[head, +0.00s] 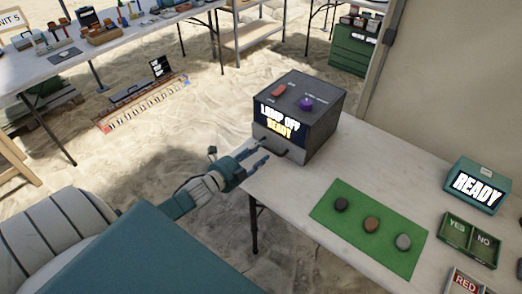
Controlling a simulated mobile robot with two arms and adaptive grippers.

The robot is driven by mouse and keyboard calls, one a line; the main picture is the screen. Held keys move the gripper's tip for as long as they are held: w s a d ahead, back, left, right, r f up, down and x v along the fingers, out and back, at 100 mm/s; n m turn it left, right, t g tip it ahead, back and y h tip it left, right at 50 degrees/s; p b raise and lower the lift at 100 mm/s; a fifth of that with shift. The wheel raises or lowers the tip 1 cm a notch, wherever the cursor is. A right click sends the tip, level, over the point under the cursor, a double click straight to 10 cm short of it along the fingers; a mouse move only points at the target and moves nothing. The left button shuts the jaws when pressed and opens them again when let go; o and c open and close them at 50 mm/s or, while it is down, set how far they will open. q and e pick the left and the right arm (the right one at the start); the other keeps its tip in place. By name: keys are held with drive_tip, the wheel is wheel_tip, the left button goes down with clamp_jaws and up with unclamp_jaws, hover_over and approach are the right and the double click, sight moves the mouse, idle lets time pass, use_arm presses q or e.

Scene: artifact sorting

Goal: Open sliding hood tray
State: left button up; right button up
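The hood is a dark grey box (319,122) on the white table, with a red switch (279,91) and a purple knob (306,104) on top. Its front display reads "LAMP OFF READY". My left gripper (266,151) is just left of the handle, fingers parted and pointing at the tray front. It looks empty; whether a fingertip touches the handle I cannot tell. My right gripper is not in view.
A green mat (351,245) with three stones lies on the table in front of the hood. A teal "READY" box (475,186) and a YES/NO tray (470,240) stand at the right. The table's left edge runs below my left gripper. Sand floor lies beyond.

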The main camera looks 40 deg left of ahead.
use_arm(q)
drive_tip(key=shift+x, duration=0.8)
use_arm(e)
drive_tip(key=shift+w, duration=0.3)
use_arm(q)
clamp_jaws()
drive_tip(key=shift+s, duration=0.35)
drive_tip(key=f+p+v, duration=0.1)
drive_tip(key=p+v, duration=0.1)
drive_tip(key=v, duration=0.5)
drive_tip(key=f+p+v, duration=0.2)
drive_tip(key=p+v, duration=0.1)
drive_tip(key=v, duration=0.5)
drive_tip(key=shift+s, duration=0.35)
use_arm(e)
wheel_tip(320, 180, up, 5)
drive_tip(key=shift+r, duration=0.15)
use_arm(q)
drive_tip(key=shift+a, duration=0.15)
